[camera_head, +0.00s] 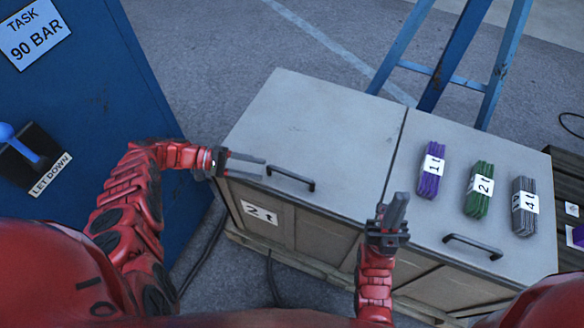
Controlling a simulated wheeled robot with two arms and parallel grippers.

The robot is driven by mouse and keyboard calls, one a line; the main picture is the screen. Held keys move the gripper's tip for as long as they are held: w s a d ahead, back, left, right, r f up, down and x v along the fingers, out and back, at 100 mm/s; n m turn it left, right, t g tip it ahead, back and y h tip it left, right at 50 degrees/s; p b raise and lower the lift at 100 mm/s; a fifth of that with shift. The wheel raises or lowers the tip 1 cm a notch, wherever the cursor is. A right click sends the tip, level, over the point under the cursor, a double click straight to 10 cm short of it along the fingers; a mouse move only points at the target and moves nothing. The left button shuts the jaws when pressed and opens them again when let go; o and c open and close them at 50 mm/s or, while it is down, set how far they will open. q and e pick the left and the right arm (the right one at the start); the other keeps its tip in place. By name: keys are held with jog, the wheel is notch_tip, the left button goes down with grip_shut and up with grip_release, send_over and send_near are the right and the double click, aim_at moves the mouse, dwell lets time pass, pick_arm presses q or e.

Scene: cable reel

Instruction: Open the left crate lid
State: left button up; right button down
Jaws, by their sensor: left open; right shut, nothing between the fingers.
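The left crate lid (305,130) is a grey flat panel and lies closed on the crate. Its dark bar handle (291,178) sits near the front edge. The crate front below carries a "2 t" label (259,213). My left gripper (262,168) is open, with its fingertips just left of the handle's left end; I cannot tell if they touch it. My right gripper (399,200) is shut and empty, in front of the seam between the two lids and pointing up.
The right crate lid (500,160) is closed, with purple (432,172), green (479,190) and grey (525,207) rope bundles on it and a handle (473,246) in front. A blue panel (90,90) with a lever (20,140) stands left. Blue frame legs (450,60) stand behind.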

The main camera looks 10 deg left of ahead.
aim_at(284, 174)
pick_arm(q)
jog(key=p+x, duration=0.1)
jog(key=x, duration=1)
jog(key=shift+w+f, duration=0.15)
grip_shut()
jog(key=shift+p, duration=0.3)
dwell(0.6)
